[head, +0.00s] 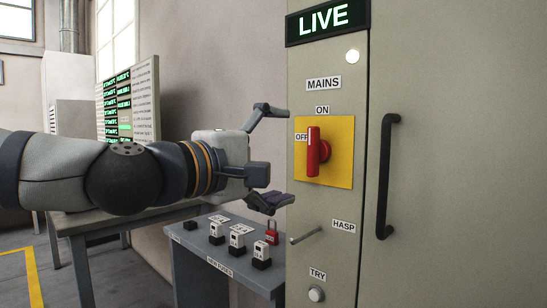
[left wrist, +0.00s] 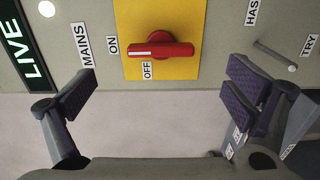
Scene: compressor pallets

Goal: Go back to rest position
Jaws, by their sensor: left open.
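My left gripper (head: 272,158) is open and empty, in front of the cabinet's left edge in the head view. My right gripper is not in view.
The grey cabinet (head: 440,60) carries a lit LIVE sign (head: 324,20), a hasp rod (head: 306,236), a TRY button (head: 316,294) and a black door handle (head: 386,175). Below my arm, a bench (head: 200,262) holds several tagged blocks and a red padlock (head: 272,232).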

